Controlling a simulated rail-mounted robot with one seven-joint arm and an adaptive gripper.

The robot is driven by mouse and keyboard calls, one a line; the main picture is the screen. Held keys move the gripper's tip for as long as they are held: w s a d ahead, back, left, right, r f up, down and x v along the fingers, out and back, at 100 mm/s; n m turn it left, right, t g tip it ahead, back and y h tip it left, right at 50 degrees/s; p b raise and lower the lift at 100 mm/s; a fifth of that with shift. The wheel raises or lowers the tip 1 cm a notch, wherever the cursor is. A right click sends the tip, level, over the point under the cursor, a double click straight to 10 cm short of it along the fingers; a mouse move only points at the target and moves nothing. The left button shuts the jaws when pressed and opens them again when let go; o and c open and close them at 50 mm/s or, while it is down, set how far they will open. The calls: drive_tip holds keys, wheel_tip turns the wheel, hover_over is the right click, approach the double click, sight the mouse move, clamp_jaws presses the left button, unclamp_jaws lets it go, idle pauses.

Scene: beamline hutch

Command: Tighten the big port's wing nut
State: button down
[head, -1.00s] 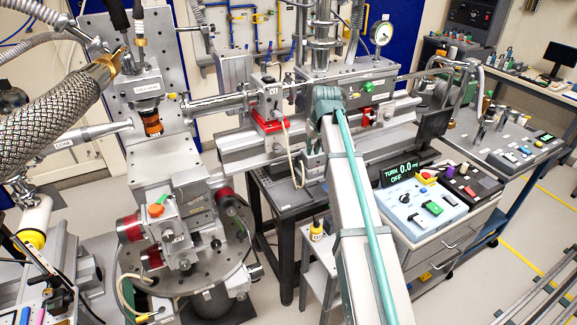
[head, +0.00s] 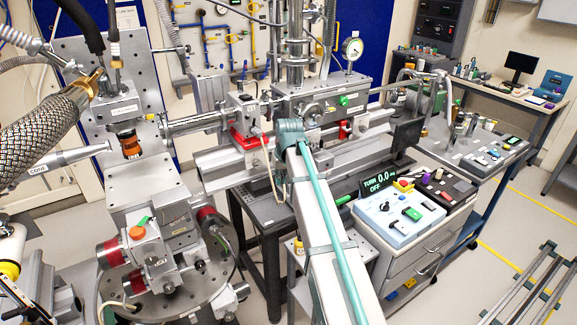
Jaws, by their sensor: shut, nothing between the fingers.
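A grey metal vacuum chamber (head: 365,92) stands at the back centre in the head view. A round flanged port (head: 313,110) shows on its front face, with a green knob (head: 342,100) to its right. I cannot tell whether this is the big port, and I cannot make out a wing nut. My arm rises from the bottom edge to a teal joint just in front of the chamber. It hides part of the chamber's lower left front. My gripper is not visible.
A control box (head: 400,217) and a display (head: 377,180) reading TURN 0.0, OFF stand on a drawer cabinet right of my arm. A stage stack (head: 155,250) and a braided hose (head: 40,130) are at left. Open floor (head: 470,265) lies at right.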

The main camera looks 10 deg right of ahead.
sight(327, 104)
drive_tip(key=w+d+r+m+t+y+b, duration=0.2)
drive_tip(key=d+m+t+y+b, duration=0.3)
drive_tip(key=d, duration=2.3)
drive_tip(key=w+d+r+m+t+y+b, duration=0.1)
drive_tip(key=d+r+m+t+y, duration=0.2)
drive_tip(key=r, duration=0.5)
drive_tip(key=w+d+r+m+t+y+b, duration=0.1)
drive_tip(key=d+r+m+t+y, duration=0.15)
drive_tip(key=r, duration=0.65)
drive_tip(key=shift+m+t, duration=0.25)
drive_tip(key=shift+m, duration=0.2)
drive_tip(key=shift+s+a+f+p+x, duration=0.1)
drive_tip(key=shift+s+a+p+x, duration=0.25)
drive_tip(key=shift+p+x, duration=1.15)
drive_tip(key=shift+s+a+f+p+x, duration=0.1)
drive_tip(key=shift+s+a+p+x, duration=0.25)
drive_tip(key=shift+x, duration=2.3)
drive_tip(key=shift+s+a+f+p+x, duration=0.3)
drive_tip(key=shift+p+x, duration=0.55)
drive_tip(key=shift+x, duration=1.25)
drive_tip(key=shift+w+a+r, duration=0.1)
drive_tip(key=shift+r, duration=0.05)
